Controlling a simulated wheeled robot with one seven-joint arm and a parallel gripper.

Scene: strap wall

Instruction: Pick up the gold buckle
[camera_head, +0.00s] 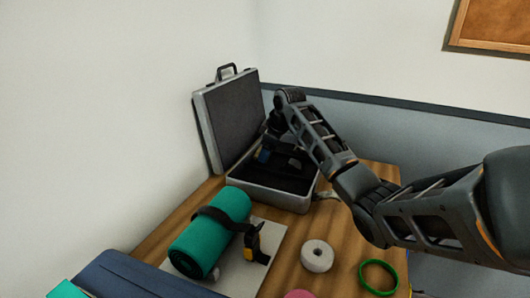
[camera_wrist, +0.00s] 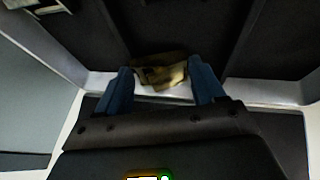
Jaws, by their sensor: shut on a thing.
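The gold buckle (camera_wrist: 162,72) shows in the wrist view between the two blue fingers of my gripper (camera_wrist: 163,82). My gripper is shut on it. In the head view my gripper (camera_head: 264,155) is inside the open case (camera_head: 283,197), over its dark interior. The buckle cannot be made out in the head view, where my arm and gripper cover that spot. In the wrist view the dark lining and a pale metal rim of the case lie around the buckle.
The case's lid (camera_head: 228,118) stands raised at the back left, close to the wall. A green roll (camera_head: 210,232) with a black strap lies on a pale board (camera_head: 274,236) in front. A white roll (camera_head: 317,256) and a green ring (camera_head: 379,277) lie on the wooden table at the front right.

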